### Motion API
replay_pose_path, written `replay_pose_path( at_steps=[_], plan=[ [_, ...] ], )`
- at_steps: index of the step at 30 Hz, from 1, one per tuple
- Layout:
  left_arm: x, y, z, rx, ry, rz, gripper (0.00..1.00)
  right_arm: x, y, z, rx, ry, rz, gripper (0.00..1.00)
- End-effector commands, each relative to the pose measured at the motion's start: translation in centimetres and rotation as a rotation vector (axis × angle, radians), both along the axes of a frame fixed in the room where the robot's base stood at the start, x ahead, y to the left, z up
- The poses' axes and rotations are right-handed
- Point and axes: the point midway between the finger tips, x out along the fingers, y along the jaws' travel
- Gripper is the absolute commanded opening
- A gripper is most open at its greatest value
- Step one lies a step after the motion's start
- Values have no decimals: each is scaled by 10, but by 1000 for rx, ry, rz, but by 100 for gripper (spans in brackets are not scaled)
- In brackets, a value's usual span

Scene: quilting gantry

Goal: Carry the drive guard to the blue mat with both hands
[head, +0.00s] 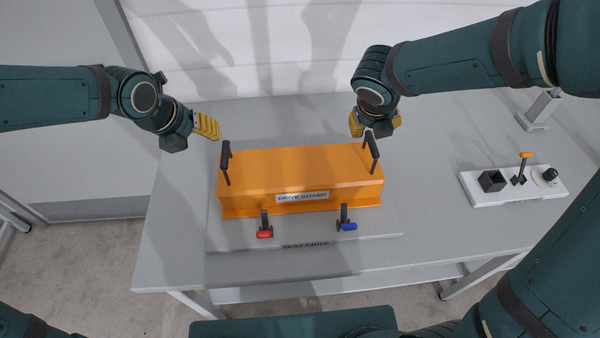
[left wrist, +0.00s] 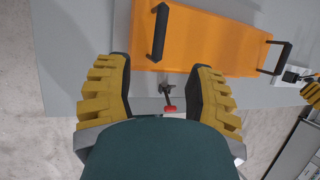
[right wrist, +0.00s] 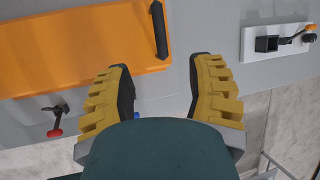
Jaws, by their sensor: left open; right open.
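The orange drive guard (head: 300,168) sits on a grey test-drive base plate (head: 225,240) on the table, with an upright black handle at each end. My left gripper (head: 200,130) is open and empty, above and left of the left handle (head: 226,163); this handle also shows beyond its fingers in the left wrist view (left wrist: 158,32). My right gripper (head: 376,125) is open and empty, just behind and above the right handle (head: 372,152), which also shows in the right wrist view (right wrist: 159,30). Neither gripper touches a handle. No blue mat is in view.
A red-tipped clamp (head: 265,233) and a blue-tipped clamp (head: 347,226) stand at the guard's front edge. A white control panel (head: 487,194) and a grey bracket (head: 540,110) are to the right. The table (head: 165,240) is bare on the left.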

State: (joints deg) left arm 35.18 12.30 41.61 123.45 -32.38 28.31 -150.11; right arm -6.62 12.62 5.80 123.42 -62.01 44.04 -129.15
Motion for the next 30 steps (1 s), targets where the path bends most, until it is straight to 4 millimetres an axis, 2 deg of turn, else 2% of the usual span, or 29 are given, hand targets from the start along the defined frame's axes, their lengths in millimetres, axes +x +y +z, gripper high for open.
replay_pose_path(
  at_steps=[5,21,30],
  plan=[
    [7,-6,-18,-3,3,-3,54,7,-5,-19,0,4,-1,54],
    [43,-28,-101,-1,2,-2,54,43,-27,-101,1,4,-2,54],
    [52,-32,-120,-1,1,0,54,52,-31,-120,1,0,-1,54]
  ],
)
